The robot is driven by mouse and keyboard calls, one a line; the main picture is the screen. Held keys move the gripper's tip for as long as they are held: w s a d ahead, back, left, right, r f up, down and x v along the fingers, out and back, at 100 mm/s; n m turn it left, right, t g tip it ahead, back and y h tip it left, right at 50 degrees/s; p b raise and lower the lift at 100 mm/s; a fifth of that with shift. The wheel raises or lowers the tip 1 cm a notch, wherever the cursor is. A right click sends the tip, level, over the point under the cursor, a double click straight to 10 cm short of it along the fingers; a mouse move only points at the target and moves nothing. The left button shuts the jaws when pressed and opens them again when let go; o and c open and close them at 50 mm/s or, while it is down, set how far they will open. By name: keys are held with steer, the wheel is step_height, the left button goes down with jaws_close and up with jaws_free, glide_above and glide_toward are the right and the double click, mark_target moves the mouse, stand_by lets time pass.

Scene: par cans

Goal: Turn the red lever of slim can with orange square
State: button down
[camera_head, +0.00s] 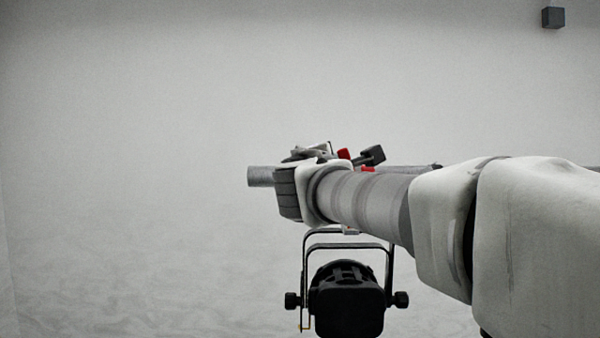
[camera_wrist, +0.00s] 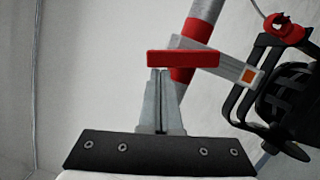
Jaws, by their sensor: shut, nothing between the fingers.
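In the wrist view a red lever (camera_wrist: 183,58) lies crosswise as a flat bar just beyond my fingertips. A grey bracket with an orange square (camera_wrist: 248,76) runs from near it to the black yoke of the slim can (camera_wrist: 290,100), at the right edge. My gripper (camera_wrist: 160,72) is shut and empty, its tips right by the lever's lower edge; I cannot tell whether they touch. In the head view the black can (camera_head: 347,300) hangs in its yoke below my arm. My wrist hides the gripper and most of the clamp there.
A grey pipe (camera_wrist: 205,10) with a red band passes behind the lever; its end (camera_head: 262,176) shows left of my wrist in the head view. A red part (camera_wrist: 285,28) sits at upper right. A dark box (camera_head: 553,17) is high on the wall. The left side is clear.

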steer(key=shift+d+r+m+b, duration=0.45)
steer(key=shift+d+m, duration=0.15)
steer(key=shift+m, duration=0.6)
steer(key=shift+g, duration=0.3)
steer(key=b+v, duration=0.2)
steer(key=v, duration=0.6)
steer(key=s+d+f+m+g, duration=0.3)
steer(key=s+f, duration=0.1)
steer(key=f, duration=0.3)
steer(key=s+d+f+m+g, duration=0.2)
steer(key=s+d+f+m, duration=0.15)
steer(key=f, duration=0.45)
steer(key=s+d+f+m+g, duration=0.2)
steer(key=s+d+f+g, duration=0.15)
steer(key=f, duration=0.35)
steer(key=s+a+f+m+g+y, duration=0.2)
steer(key=s+f+m+y, duration=0.3)
steer(key=s+f, duration=0.7)
step_height(320, 180, down, 4)
steer(key=shift+s+a+m+g, duration=0.2)
steer(key=shift+m+g, duration=0.45)
steer(key=shift+m, duration=0.2)
